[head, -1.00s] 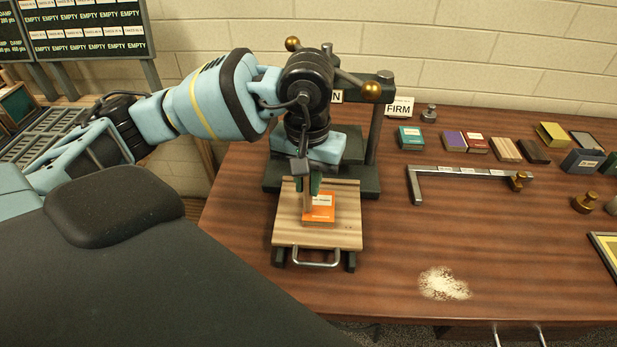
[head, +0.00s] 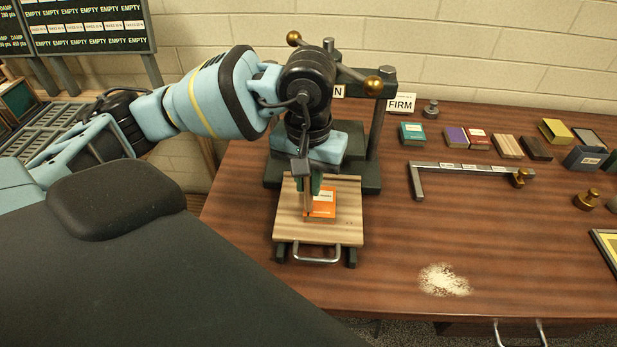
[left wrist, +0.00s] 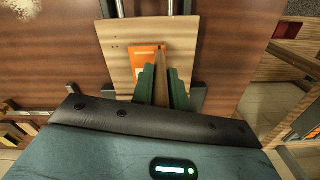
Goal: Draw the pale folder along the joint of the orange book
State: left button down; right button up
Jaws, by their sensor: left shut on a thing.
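The orange book (head: 322,206) lies flat on the striped wooden board (head: 346,232) of the press; a white label shows on it. My right gripper is not in view.
The dark press frame (head: 372,150) stands behind the board. A metal handle (head: 317,260) projects at its front. To the right are a metal bar (head: 465,169), several small books and blocks, and a white powdery patch (head: 443,280). The table's right front is mostly clear.

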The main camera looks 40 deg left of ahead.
pick_arm(q)
jog(key=shift+s+d, duration=0.1)
jog(key=shift+s, duration=0.1)
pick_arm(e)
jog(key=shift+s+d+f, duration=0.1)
pick_arm(q)
jog(key=shift+s+d, duration=0.15)
jog(key=shift+s, duration=0.05)
jog(key=shift+r, duration=0.1)
dwell(0.6)
jog(key=shift+r, duration=0.25)
jog(key=shift+r+p, duration=0.95)
jog(key=shift+r, duration=2.1)
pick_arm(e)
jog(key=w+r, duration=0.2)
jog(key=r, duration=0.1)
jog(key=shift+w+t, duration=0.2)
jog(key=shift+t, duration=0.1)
